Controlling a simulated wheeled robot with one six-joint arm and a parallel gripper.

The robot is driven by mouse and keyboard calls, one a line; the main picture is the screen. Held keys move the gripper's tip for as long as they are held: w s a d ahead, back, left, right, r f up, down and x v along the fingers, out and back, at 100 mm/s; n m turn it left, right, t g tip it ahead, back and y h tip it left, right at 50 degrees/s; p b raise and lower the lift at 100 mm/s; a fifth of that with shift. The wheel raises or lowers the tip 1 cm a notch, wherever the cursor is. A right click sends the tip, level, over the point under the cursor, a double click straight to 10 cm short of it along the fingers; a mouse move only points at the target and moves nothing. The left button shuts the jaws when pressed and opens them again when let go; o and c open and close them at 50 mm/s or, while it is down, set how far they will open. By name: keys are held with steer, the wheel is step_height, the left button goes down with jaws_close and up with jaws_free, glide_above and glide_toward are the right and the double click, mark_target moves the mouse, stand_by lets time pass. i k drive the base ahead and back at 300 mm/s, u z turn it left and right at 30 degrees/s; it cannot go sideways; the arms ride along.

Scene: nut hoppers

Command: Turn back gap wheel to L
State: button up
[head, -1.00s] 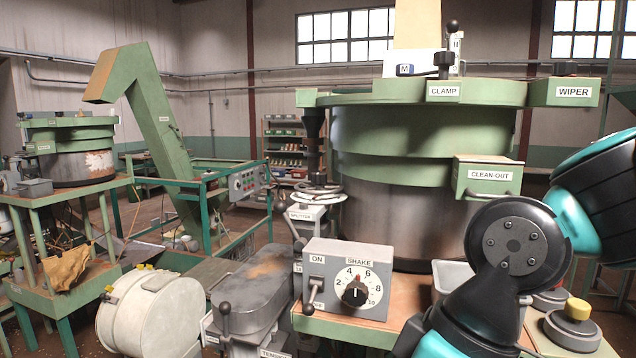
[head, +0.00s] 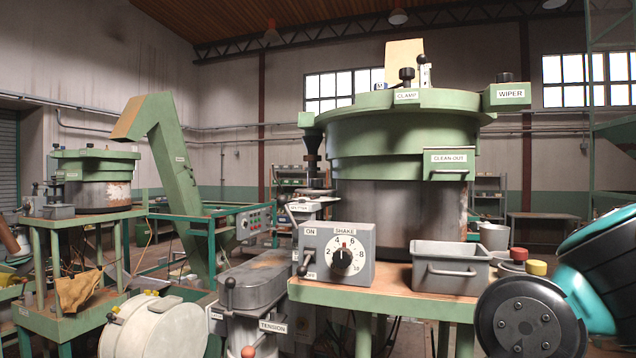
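No part labelled as a gap wheel can be made out. A small plate marked M (head: 380,86) shows at the top of the large green bowl hopper (head: 400,140), partly hidden behind the CLAMP knob (head: 406,75). A lever with a dark ball top (head: 425,62) stands just right of it. No L mark is readable. My arm (head: 540,315) is at the lower right, clear of the hopper's top. My gripper is out of the picture.
A SHAKE box (head: 320,250) with a dial and switch stands on the green bench, beside a grey bin (head: 450,268). Red and yellow buttons (head: 519,254) are near my arm. The WIPER arm (head: 507,97) and CLEAN-OUT door (head: 449,165) stick out from the hopper.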

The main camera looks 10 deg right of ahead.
mark_target(316, 192)
steer(key=z, duration=0.05)
steer(key=k, duration=0.7)
steer(key=u, duration=0.85)
steer(key=i, duration=1.35)
steer(key=z, duration=0.65)
steer(key=i, duration=0.5)
steer(key=z, duration=0.55)
